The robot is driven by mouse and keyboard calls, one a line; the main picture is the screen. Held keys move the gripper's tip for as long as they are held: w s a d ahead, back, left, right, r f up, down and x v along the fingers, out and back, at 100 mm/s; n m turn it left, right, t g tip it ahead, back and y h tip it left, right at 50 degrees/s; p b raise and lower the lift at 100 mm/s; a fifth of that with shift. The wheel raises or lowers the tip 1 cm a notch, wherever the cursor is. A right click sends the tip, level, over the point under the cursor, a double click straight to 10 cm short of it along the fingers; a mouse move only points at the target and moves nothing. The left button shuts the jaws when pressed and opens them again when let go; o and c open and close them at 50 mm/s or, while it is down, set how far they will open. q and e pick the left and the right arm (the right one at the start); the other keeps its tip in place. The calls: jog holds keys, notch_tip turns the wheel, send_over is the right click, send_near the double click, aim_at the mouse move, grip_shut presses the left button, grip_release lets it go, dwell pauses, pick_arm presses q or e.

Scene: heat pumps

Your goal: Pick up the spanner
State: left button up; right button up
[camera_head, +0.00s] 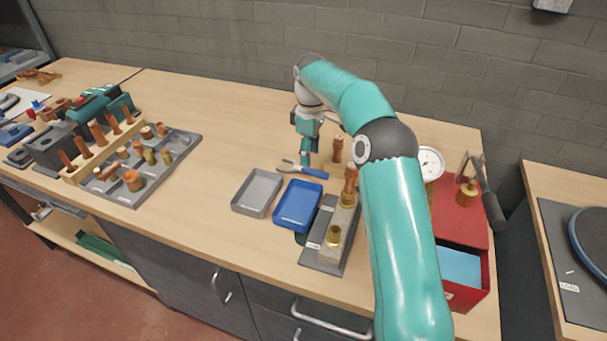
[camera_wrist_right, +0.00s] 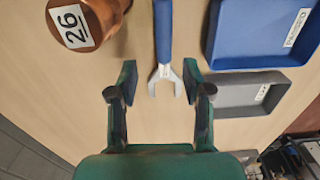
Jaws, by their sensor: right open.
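The spanner (camera_head: 313,172) lies on the wooden workbench, with a blue handle and a silver open-ended head. In the right wrist view the spanner (camera_wrist_right: 164,40) points its head toward my gripper. My right gripper (camera_head: 306,158) is over the bench at the spanner, its fingers pointing down. In the right wrist view my right gripper (camera_wrist_right: 160,82) is open, with one finger on each side of the spanner's head and nothing held. I cannot tell the exact height of the fingertips above the bench. My left gripper is not in view.
A blue tray (camera_head: 299,222) and a grey tray (camera_head: 263,173) sit in front of the spanner. A copper piece labelled 26 (camera_wrist_right: 87,20) stands close beside it. A red box (camera_head: 468,225) with a gauge is to the right.

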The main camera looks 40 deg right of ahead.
aim_at(309, 169)
jog(key=f, duration=0.5)
jog(key=shift+s+a, duration=0.2)
jog(key=shift+a, duration=0.1)
jog(key=shift+c, duration=0.3)
grip_shut()
